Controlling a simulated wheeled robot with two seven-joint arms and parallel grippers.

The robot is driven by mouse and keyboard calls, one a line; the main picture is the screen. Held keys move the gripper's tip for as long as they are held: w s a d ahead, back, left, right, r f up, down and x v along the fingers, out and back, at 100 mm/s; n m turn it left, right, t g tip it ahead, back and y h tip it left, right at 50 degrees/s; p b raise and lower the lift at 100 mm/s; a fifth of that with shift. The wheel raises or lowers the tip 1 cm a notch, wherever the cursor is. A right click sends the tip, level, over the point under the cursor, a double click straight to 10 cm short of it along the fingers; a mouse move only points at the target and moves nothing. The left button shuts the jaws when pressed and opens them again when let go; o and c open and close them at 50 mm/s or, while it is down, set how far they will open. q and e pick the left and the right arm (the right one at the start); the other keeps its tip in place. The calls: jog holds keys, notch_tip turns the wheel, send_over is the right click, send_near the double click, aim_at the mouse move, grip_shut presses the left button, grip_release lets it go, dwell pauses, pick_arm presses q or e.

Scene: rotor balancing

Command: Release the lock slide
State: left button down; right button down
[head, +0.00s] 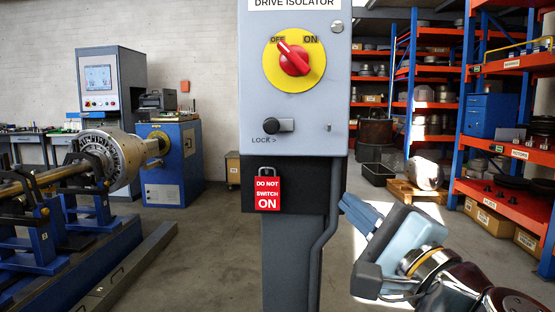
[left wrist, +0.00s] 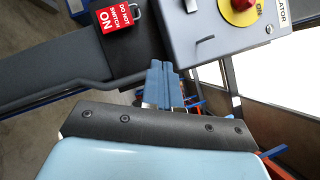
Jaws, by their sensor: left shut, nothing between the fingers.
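The drive isolator box (head: 312,90) stands on a grey post. Its lock slide (head: 279,125) is a black knob on the lower front, above a "LOCK >" label, left of a small slot (head: 328,127). The red rotary switch (head: 294,59) on its yellow disc points toward OFF. A red padlock (head: 267,192) hangs on the black panel below. My left gripper (head: 357,212) is shut and empty, right of the post and below the box. In the left wrist view its blue fingers (left wrist: 165,75) are together, clear of the slide (left wrist: 191,5). My right gripper is out of view.
A balancing machine with a rotor (head: 108,160) stands at the left, with a blue control cabinet (head: 105,85) behind. Orange and blue shelves (head: 510,140) fill the right. A conduit (head: 333,210) runs down the post's right side. The space before the box front looks clear.

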aim_at(292, 142)
pick_arm(q)
jog(key=shift+n+y, duration=0.6)
jog(key=shift+y, duration=0.1)
jog(key=s+r, duration=0.1)
jog(key=s+a+r, duration=0.1)
jog(key=r, duration=0.1)
jog(key=shift+s+r, duration=0.25)
jog(key=shift+s, duration=0.1)
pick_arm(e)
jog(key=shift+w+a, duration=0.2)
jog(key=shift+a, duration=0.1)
